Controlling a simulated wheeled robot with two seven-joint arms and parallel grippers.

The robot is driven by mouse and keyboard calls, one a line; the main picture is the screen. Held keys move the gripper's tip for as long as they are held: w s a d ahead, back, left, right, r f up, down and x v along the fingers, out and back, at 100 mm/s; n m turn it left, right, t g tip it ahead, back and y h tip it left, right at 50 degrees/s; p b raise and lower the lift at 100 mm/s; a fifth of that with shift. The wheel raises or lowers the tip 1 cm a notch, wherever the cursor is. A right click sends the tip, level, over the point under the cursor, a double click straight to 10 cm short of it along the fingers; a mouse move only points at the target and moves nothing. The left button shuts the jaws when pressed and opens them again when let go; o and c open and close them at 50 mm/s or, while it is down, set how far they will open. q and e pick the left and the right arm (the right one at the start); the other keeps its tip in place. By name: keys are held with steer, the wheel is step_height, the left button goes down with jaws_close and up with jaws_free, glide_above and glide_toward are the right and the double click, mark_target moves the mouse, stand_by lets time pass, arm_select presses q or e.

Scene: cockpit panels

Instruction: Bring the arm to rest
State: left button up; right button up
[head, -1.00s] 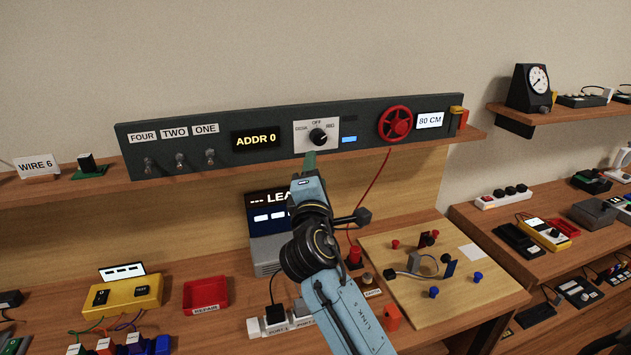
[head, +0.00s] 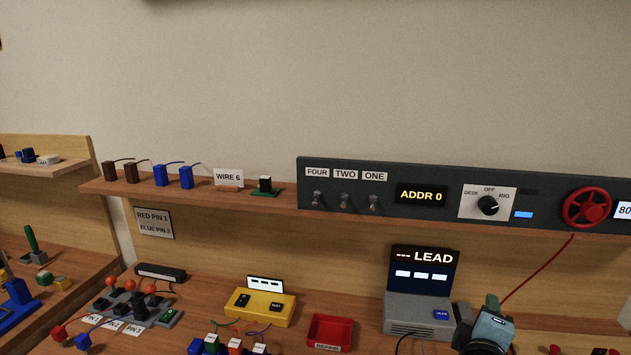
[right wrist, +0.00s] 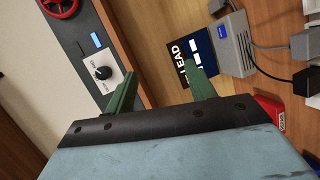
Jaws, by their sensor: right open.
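My right gripper shows in the right wrist view (right wrist: 160,88) with its two green fingers apart and nothing between them. In the head view my right gripper (head: 491,303) is at the lower right edge, in front of the bench and next to the grey LEAD box (head: 418,312). It is below the dark shelf panel (head: 440,212) and apart from it. The panel's rotary knob (head: 488,205) also shows in the right wrist view (right wrist: 103,73). My left gripper is in neither view.
A red REPAIR tray (head: 331,331) and a yellow box (head: 259,305) stand on the bench left of the LEAD box. A red handwheel (head: 587,207) sits on the panel's right part, with a red wire hanging below. Several brown and blue blocks stand on the shelf at left.

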steer(key=s+a+f+m+g+y, duration=0.3)
steer(key=s+f, duration=0.3)
steer(key=s, duration=0.3)
steer(key=s+a+f+m+g+y, duration=0.25)
steer(key=s+f, duration=0.25)
steer(key=s, duration=0.4)
steer(key=s+a+f+m+g+y, duration=0.35)
steer(key=s+f, duration=0.25)
steer(key=s, duration=0.3)
step_height(320, 180, down, 26)
steer(key=n+g+b, duration=0.1)
steer(key=g+b, duration=0.1)
steer(key=s+d+f+g+b, duration=0.1)
steer(key=s+d+f+b, duration=0.1)
steer(key=s+f, duration=1.5)
steer(key=shift+d+f+h, duration=0.3)
steer(key=shift+d+f, duration=0.05)
steer(key=shift+d, duration=0.05)
steer(key=shift+s, duration=0.1)
